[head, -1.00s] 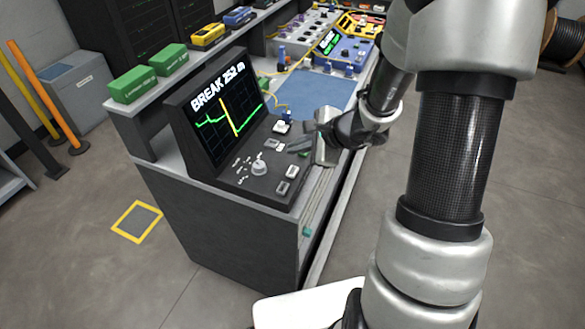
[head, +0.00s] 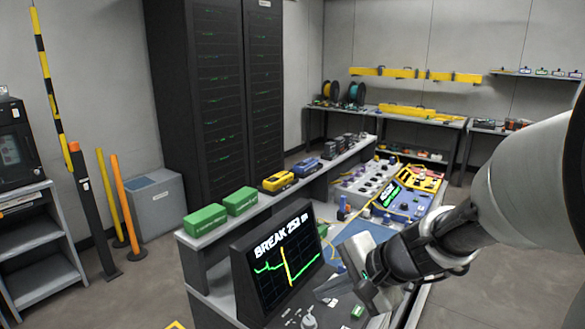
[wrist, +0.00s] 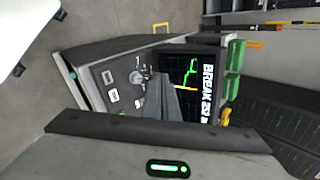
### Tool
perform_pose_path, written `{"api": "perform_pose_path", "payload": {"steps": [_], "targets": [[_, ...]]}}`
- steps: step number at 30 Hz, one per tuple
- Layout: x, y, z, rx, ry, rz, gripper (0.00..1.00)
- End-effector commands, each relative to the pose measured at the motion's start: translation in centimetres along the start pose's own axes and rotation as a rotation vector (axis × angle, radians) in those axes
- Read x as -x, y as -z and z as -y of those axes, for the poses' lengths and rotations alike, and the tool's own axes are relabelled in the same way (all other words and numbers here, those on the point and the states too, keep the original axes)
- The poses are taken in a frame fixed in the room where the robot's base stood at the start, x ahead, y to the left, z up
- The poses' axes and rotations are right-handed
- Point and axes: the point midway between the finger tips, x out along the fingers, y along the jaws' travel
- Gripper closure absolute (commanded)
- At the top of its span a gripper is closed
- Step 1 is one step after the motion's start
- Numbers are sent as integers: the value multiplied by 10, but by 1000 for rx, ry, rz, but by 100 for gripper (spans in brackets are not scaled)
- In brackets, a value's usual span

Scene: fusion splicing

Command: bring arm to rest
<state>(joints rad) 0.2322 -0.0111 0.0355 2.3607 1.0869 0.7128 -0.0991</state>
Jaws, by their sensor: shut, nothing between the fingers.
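My gripper (head: 335,291) is in the head view at the lower middle right. It hangs above the bench, to the right of a dark console (head: 243,287) whose screen reads "BREAK 252 m". Its fingers are shut with nothing between them. In the wrist view the shut gripper fingers (wrist: 165,100) stand in front of the console's control panel (wrist: 111,76) and partly cover the screen (wrist: 178,72). The fingers look apart from the console. The arm reaches in from the right edge of the head view.
Green boxes (head: 206,220), a yellow case (head: 277,182) and a blue case (head: 307,167) sit on the raised shelf. Splicing equipment (head: 385,195) stands farther along the bench. A dark rack (head: 215,90) stands behind. Open floor (head: 490,250) lies right of the bench.

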Motion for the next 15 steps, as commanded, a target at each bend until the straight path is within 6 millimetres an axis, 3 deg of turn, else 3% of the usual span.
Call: {"api": "perform_pose_path", "payload": {"steps": [1,6,12,15], "targets": [[32,-24,11,146,-34,-3,100],[109,-71,-1,581,-208,-52,100],[183,-78,-22,918,-398,-179,100],[204,-76,-28,998,-456,-226,100]]}}
